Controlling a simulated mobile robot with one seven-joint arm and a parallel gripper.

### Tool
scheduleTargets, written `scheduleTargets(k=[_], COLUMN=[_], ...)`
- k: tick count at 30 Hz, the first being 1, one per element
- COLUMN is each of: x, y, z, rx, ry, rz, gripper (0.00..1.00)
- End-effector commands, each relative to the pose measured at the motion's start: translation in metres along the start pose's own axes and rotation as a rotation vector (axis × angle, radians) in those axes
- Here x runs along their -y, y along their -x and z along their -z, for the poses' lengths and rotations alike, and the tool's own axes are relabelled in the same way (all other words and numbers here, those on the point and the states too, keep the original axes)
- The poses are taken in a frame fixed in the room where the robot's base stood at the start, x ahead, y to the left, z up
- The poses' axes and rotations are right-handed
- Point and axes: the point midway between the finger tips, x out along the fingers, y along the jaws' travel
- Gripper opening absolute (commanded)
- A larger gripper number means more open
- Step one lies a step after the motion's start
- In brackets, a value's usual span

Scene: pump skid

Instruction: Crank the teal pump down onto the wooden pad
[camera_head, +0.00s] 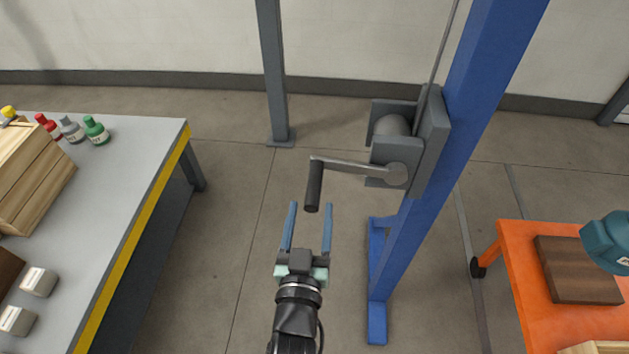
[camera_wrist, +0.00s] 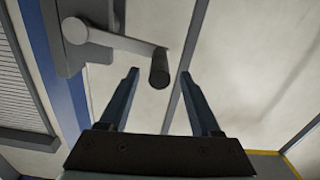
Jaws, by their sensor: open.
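The winch (camera_head: 405,140) is grey, with a drum, and is fixed to a blue post (camera_head: 480,80). Its crank arm (camera_head: 350,165) points left and ends in a dark handle (camera_head: 314,187) that hangs down. My gripper (camera_head: 310,206) is open and empty, its blue fingers pointing at the handle. In the wrist view the handle (camera_wrist: 159,70) shows beyond and between the fingertips (camera_wrist: 159,72); I cannot tell whether it is within their reach. The teal pump (camera_head: 609,243) is cut off at the right edge. It overlaps the wooden pad (camera_head: 577,270) in the picture; any gap between them is unclear.
The pad lies on an orange table (camera_head: 530,300) at the right. A grey bench (camera_head: 125,160) with a yellow edge stands at the left, carrying bottles (camera_head: 96,130), a wooden crate (camera_head: 35,175) and small blocks. A grey column (camera_head: 273,75) stands behind. Floor between bench and post is clear.

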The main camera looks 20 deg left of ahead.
Motion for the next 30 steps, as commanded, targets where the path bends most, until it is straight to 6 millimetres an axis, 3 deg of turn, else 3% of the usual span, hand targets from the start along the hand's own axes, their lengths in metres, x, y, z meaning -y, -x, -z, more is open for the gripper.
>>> scheduleTargets(k=[6,12,26,30], x=[-0.001,0.000,0.000,0.000], y=[-0.037,-0.056,-0.064,-0.064], z=[0.004,0.003,0.001,0.001], rx=[-0.001,0.000,0.000,0.000], ry=[0.001,0.000,0.000,0.000], rz=[-0.001,0.001,0.000,0.000], gripper=[0.64,0.64,0.64,0.43])
